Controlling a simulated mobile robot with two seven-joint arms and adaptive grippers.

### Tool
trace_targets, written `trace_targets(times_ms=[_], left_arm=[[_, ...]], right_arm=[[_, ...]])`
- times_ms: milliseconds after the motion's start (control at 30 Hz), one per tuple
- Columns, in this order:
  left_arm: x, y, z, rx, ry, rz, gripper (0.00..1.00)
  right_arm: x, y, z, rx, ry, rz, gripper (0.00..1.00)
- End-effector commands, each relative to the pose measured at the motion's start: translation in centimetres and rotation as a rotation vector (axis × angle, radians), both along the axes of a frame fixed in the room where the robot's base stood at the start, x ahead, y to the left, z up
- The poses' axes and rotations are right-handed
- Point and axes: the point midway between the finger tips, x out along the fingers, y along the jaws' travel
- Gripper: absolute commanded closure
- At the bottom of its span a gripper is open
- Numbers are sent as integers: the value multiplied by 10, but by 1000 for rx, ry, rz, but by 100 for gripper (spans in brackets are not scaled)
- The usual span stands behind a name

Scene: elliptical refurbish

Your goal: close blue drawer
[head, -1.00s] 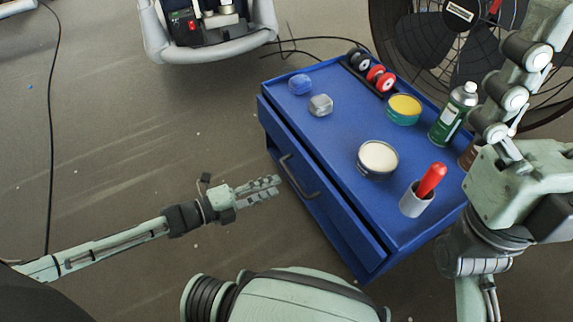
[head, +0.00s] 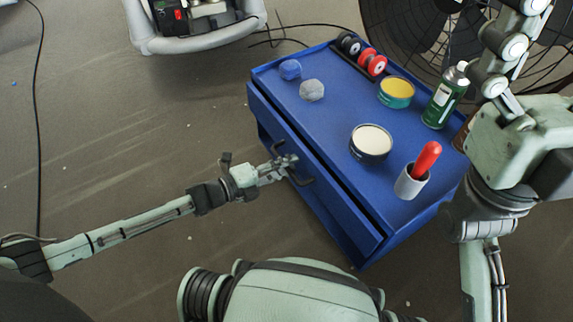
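The blue drawer (head: 336,214) is in the left-facing side of a blue cabinet (head: 335,110). It stands a little way out, with a dark gap between its upper edge and the cabinet top. Its dark handle (head: 304,180) is on the front panel, partly hidden by my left gripper. My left gripper (head: 288,162) is at the drawer front, its fingertips at or very near the handle; contact is unclear. Its fingers look close together, but whether they are shut is unclear. My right arm crosses the right side of the view, and its gripper is out of view.
On the cabinet top stand a cream-topped tin (head: 371,141), a yellow-topped tin (head: 396,92), a green spray can (head: 444,97), and a red-handled tool in a white cup (head: 411,181). A large fan (head: 420,35) stands behind. The floor left of the cabinet is mostly clear.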

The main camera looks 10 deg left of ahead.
Motion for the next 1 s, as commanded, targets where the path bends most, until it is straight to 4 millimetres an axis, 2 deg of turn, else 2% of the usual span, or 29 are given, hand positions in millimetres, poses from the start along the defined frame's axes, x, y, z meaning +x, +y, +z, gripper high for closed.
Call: trace_targets(times_ms=[33, 133, 167, 633, 833, 1000], left_arm=[[0, 0, 0, 0, 0, 0, 86], [0, 0, 0, 0, 0, 0, 99], [0, 0, 0, 0, 0, 0, 100], [0, -1, 0, -1, -1, 0, 100], [16, -16, 1, -1, -3, 0, 100], [18, -18, 0, -1, -1, 1, 100]], right_arm=[[0, 0, 0, 0, 1, 0, 2], [0, 0, -1, 0, 3, 0, 2], [0, 0, -1, 0, 3, 0, 2], [0, 0, -2, 0, 5, 0, 2], [1, 0, -4, 0, 7, 0, 2], [1, 1, -3, -1, 6, 1, 2]])
